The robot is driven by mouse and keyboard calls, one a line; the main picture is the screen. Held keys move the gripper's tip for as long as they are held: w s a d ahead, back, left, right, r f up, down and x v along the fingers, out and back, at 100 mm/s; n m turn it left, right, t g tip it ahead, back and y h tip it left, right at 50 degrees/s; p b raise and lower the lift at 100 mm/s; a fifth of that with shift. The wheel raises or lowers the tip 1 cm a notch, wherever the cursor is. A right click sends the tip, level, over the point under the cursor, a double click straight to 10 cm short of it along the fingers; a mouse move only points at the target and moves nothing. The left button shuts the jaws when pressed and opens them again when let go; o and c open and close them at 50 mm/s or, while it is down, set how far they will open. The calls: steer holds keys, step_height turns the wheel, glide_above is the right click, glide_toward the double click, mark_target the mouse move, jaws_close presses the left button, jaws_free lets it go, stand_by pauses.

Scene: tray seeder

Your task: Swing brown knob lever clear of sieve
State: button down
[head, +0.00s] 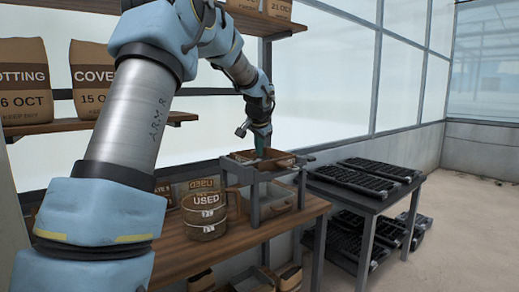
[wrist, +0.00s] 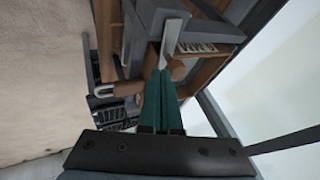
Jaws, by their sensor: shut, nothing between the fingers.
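The seeder (head: 254,203) is a grey frame on the bench, with a shallow brown-lined tray part (head: 283,160) on top; I cannot tell for certain which part is the sieve. My gripper (head: 258,153) points down over this top part, its green fingers shut and empty. In the wrist view the fingertips (wrist: 163,76) are close to a pale metal bar (wrist: 172,35) and a rounded brown piece (wrist: 178,69), which may be the lever and its knob. Contact cannot be told. Another brown piece with a pale curved end (wrist: 104,91) lies left of the fingers.
Round containers marked USED (head: 204,214) stand on the wooden bench (head: 180,252) left of the seeder. A grey table (head: 366,204) with black trays (head: 362,180) is at the right. Labelled bags (head: 24,80) sit on the shelf at left. The window is close behind.

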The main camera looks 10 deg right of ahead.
steer(key=shift+w+d+n+y+b, duration=0.1)
steer(key=shift+w+n+y+b, duration=0.25)
steer(key=shift+n, duration=0.35)
steer(key=shift+w+d+n+y, duration=0.1)
steer(key=shift+w+n+y, duration=0.2)
steer(key=shift+n+y, duration=0.5)
steer(key=n, duration=0.1)
steer(key=w+n+y+p, duration=0.1)
steer(key=n, duration=0.2)
steer(key=shift+w+r+y, duration=0.2)
steer(key=shift+w+y, duration=0.1)
steer(key=shift+y, duration=0.05)
steer(key=n+p, duration=0.1)
steer(key=w+a+n+g+y+p, duration=0.1)
steer(key=p, duration=0.1)
steer(key=shift+n+y, duration=0.3)
steer(key=n+p, duration=0.1)
steer(key=n+g+y+p, duration=0.1)
steer(key=shift+w+a+n+p, duration=0.3)
steer(key=shift+w+p, duration=0.05)
steer(key=shift+w, duration=0.05)
steer(key=shift+w+a+f+p, duration=0.2)
steer(key=shift+w+a+p, duration=0.15)
steer(key=shift+a, duration=0.25)
steer(key=shift+w+a, duration=0.1)
steer(key=shift+a, duration=0.1)
